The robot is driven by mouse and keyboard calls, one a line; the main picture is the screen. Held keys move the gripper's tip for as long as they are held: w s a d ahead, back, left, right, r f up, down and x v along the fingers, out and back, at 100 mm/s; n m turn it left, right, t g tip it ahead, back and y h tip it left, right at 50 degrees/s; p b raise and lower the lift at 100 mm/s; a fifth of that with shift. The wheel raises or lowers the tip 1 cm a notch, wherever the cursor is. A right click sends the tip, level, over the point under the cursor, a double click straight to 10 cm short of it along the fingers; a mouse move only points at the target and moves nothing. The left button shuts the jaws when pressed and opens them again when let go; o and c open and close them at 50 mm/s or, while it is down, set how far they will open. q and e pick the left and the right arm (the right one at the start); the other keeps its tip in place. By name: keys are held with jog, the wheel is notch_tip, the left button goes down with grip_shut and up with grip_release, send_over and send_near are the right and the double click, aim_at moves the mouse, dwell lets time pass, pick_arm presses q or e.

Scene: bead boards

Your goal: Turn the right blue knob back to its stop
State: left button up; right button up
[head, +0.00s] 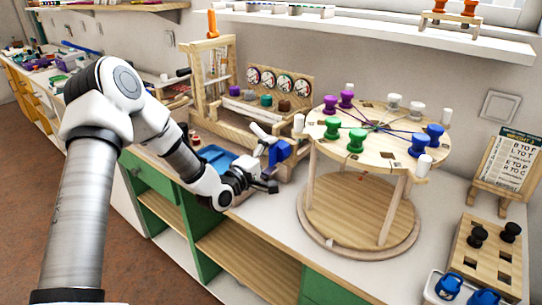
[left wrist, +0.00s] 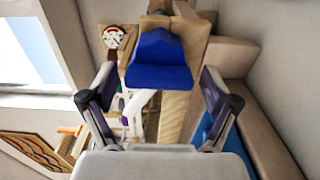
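The right blue knob (head: 280,152) is at the right end of the wooden loom-like frame (head: 232,123). It is a faceted blue block in the left wrist view (left wrist: 158,62), set against a wooden post. My left gripper (head: 268,162) is at the knob's left side in the head view. In the left wrist view the left gripper (left wrist: 158,92) has its two fingers wide apart, with the knob ahead between them and a gap on each side. The knob's stop cannot be made out. My right gripper is in neither view.
A round wooden stand (head: 360,215) with colored spools is close to the right of the knob. A blue tray (head: 215,157) lies behind my left wrist. A pegboard (head: 482,258) and a sign stand (head: 505,160) are farther right. Bare counter (head: 268,212) shows in front.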

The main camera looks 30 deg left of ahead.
pick_arm(q)
jog(key=s, duration=1.2)
jog(key=shift+a, duration=0.45)
